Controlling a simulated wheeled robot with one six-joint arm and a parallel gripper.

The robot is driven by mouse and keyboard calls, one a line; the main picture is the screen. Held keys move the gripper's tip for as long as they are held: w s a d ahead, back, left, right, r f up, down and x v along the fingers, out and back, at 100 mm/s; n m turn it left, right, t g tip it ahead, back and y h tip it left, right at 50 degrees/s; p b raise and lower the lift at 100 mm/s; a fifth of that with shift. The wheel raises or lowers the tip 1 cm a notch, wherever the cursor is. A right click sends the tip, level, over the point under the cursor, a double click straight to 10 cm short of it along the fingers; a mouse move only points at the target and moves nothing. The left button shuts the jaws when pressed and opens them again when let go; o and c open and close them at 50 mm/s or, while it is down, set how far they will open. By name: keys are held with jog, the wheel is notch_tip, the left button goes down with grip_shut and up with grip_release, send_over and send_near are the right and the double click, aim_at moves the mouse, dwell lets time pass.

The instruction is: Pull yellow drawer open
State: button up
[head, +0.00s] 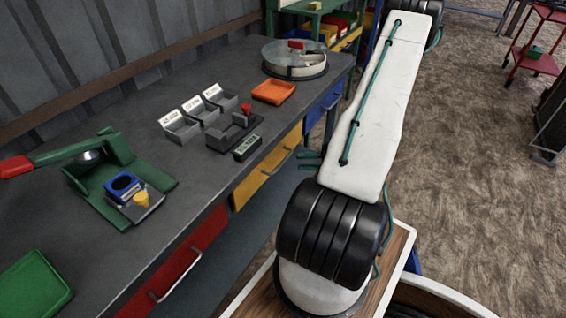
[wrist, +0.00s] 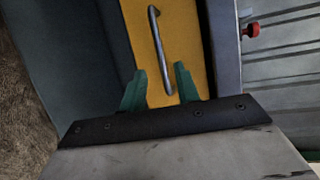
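The yellow drawer (head: 262,172) is in the front of the dark workbench, between a red and a blue drawer, and looks shut. Its grey bar handle (head: 277,163) runs along the drawer front. In the wrist view the yellow drawer front (wrist: 183,45) fills the upper middle, with the handle (wrist: 159,45) upright in the picture. My gripper (wrist: 160,78) is open, its two green fingers apart. The handle's lower end appears between or just beyond the fingertips; I cannot tell its depth. In the head view my arm hides most of the gripper; green finger parts show beside the drawer.
The red drawer (head: 190,255) and blue drawer (head: 322,107) flank it. On the workbench (head: 110,270) are an orange tray (head: 273,91), a green press (head: 118,175), small grey bins and a round sieve-like dish (head: 295,60). Open floor (head: 455,150) lies to the right.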

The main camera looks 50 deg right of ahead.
aim_at(283, 161)
jog(key=x, duration=0.7)
jog(key=shift+w+a, duration=0.2)
jog(key=shift+w, duration=0.15)
grip_shut()
